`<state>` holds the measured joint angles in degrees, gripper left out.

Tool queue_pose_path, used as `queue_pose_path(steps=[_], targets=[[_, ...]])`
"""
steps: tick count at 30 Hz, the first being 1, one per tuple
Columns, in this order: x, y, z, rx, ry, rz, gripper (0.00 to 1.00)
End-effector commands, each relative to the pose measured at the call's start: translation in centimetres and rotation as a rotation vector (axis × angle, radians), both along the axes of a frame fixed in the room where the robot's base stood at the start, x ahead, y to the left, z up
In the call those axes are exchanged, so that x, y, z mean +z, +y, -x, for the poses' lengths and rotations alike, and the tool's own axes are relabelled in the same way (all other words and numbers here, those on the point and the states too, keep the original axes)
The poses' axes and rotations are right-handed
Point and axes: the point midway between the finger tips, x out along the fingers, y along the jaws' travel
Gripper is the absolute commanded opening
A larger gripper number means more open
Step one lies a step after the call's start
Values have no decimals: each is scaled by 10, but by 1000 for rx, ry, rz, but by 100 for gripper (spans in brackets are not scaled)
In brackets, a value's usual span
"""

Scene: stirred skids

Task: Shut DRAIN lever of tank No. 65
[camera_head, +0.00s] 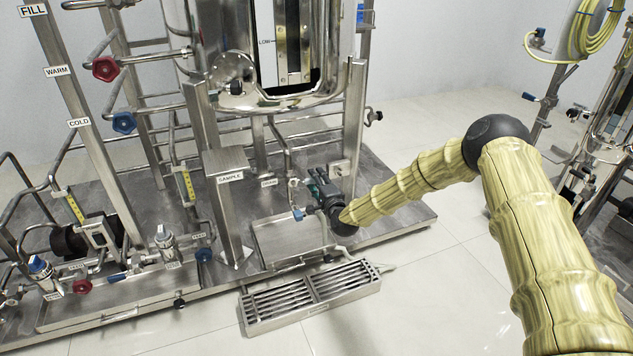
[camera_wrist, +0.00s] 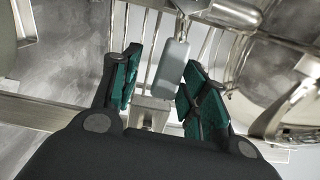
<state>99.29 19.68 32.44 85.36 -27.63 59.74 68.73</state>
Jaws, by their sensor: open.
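The steel tank (camera_head: 235,95) stands on a skid at the upper middle of the head view; no number 65 is readable. A small, blurred label (camera_head: 268,182), possibly DRAIN, is on the pipework below it. My gripper (camera_head: 318,185) is open beside this pipework, just right of a small blue handle (camera_head: 298,214). In the wrist view my gripper (camera_wrist: 158,88) has its two teal-padded fingers apart. A grey-blue lever handle (camera_wrist: 175,58) on a metal stem shows between and beyond the fingertips, close to the right finger. I cannot tell whether it touches, nor whether it is the blue handle.
A post labelled SAMPLE (camera_head: 230,205) stands left of my gripper. A slatted drain grate (camera_head: 312,297) lies on the floor in front. Pipes and valves crowd the left, with a red knob (camera_head: 105,69). Clear white floor (camera_head: 440,290) lies to the right.

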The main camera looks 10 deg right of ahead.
Motion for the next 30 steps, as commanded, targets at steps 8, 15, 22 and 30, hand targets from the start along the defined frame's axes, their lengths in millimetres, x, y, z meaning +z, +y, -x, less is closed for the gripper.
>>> queue_pose_path(steps=[8,15,22,30], targets=[[0,-7,24,0,1,-1,44],[0,-19,67,1,1,-1,44],[0,-28,100,0,2,0,44],[0,-32,115,0,0,0,44]])
